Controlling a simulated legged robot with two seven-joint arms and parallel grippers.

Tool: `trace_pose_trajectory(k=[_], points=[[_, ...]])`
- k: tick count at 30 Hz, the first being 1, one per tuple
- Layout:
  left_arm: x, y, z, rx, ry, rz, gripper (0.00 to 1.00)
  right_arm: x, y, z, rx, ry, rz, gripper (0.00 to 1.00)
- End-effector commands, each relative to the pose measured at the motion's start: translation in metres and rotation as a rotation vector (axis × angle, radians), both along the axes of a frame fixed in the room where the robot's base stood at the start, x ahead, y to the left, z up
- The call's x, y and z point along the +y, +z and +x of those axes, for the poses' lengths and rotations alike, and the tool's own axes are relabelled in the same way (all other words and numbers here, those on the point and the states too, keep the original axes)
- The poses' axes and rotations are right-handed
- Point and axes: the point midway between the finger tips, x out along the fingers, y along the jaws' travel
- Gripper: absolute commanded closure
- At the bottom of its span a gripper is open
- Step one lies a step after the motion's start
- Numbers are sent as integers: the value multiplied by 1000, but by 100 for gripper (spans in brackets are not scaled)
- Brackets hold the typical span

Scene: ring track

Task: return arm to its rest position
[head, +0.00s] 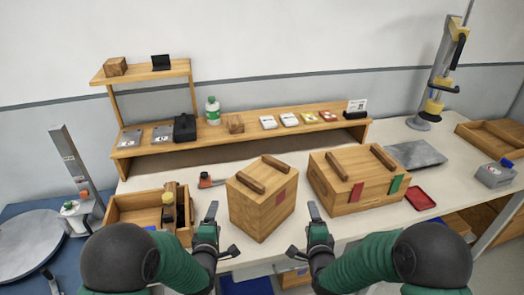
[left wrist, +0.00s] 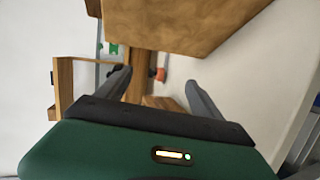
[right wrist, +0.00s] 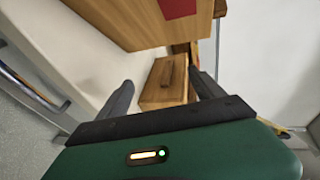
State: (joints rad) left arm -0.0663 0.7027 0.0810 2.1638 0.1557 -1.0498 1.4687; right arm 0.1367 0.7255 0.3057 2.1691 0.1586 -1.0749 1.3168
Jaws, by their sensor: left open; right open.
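My left gripper (head: 212,222) is at the front edge of the table, just left of a wooden box with a handle and a red label (head: 263,203). Its fingers are apart and empty, and they also show in the left wrist view (left wrist: 160,85). My right gripper (head: 316,222) is at the front edge to the right of the same box. Its fingers are apart with nothing between them, as the right wrist view (right wrist: 162,90) also shows. Both arms reach in from the bottom of the head view. Neither gripper appears to touch the box.
A larger wooden box with red and green labels (head: 340,193) stands to the right. An open wooden tray holding items (head: 123,213) is at the left. A wooden shelf (head: 285,118) runs along the back. A red dish (head: 420,200) and a grey plate (head: 416,154) lie at the right.

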Motion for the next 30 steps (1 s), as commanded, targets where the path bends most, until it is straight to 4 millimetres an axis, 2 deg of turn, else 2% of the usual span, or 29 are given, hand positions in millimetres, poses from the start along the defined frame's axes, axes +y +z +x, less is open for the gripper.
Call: trace_pose_trajectory(k=[2,5,8,12,15,16,18,20,30], points=[[2,2,-5,37,-19,55,24,1,2,-5,36,31,-60,22],[6,2,-30,185,-118,265,24,2,0,-30,176,157,-284,22],[17,-2,-86,410,-329,578,24,-6,-5,-86,394,383,-610,22],[35,-8,-192,688,-744,944,24,-30,-11,-191,676,776,-970,22],[44,-8,-250,791,-990,1075,24,-42,-10,-248,786,1003,-1087,22],[45,-9,-262,809,-1044,1097,24,-44,-10,-261,807,1054,-1105,22],[48,-8,-279,835,-1129,1127,24,-47,-9,-278,835,1132,-1131,22],[49,-9,-287,844,-1163,1138,24,-48,-10,-286,846,1164,-1138,22],[49,-9,-287,844,-1163,1138,24,-48,-10,-286,846,1164,-1138,22]])
